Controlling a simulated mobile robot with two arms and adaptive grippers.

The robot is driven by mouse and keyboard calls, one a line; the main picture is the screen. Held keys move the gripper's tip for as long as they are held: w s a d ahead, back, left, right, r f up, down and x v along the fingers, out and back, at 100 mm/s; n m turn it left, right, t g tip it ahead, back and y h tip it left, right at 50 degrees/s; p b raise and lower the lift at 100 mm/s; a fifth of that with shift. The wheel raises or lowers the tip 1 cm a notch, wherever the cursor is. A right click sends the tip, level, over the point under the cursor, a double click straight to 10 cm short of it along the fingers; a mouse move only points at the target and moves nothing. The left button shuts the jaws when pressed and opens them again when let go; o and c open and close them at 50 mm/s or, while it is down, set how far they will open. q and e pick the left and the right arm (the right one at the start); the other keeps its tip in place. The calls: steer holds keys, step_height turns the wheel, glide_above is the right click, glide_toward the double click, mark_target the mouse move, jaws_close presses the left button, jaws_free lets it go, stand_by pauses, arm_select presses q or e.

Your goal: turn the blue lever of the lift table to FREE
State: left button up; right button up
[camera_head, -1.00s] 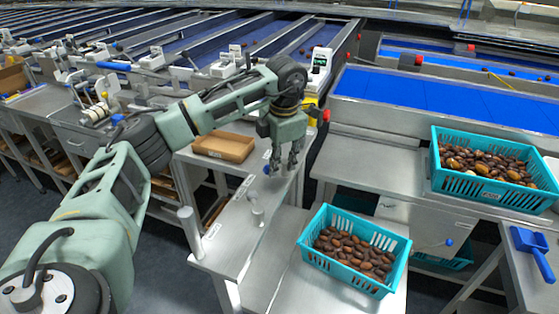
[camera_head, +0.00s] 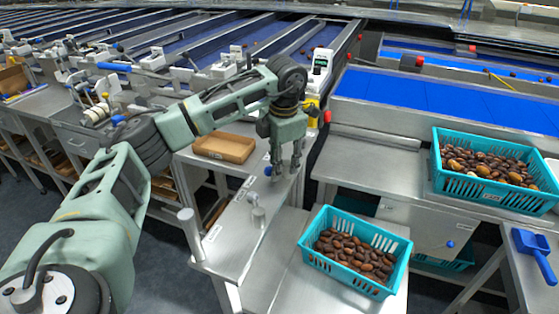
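A small blue knob (camera_head: 268,171), which looks like the lever's end, shows on the narrow steel top (camera_head: 233,232) beside the lift table. The lever's shaft is mostly hidden, and I cannot read which way it points. My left gripper (camera_head: 286,172) points down just right of the knob, fingers apart and nothing seen between them. I cannot tell whether a finger touches the knob. The lift table's steel top (camera_head: 300,290) carries a turquoise crate (camera_head: 342,281) of dates. Small white labels (camera_head: 247,181) lie along the narrow top, too small to read. My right gripper is not in view.
A steel post (camera_head: 190,232) and a short metal peg (camera_head: 257,212) stand on the narrow top. A tan tray (camera_head: 224,147) lies behind left. A second date crate (camera_head: 494,200) and a blue scoop (camera_head: 532,247) are at right. A blue conveyor (camera_head: 450,100) runs behind.

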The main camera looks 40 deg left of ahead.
mark_target(282, 180)
arm_select(q)
step_height(282, 180, up, 12)
steer(key=d, duration=0.1)
steer(key=shift+s, duration=0.3)
steer(key=shift+f, duration=0.1)
stand_by(0.5)
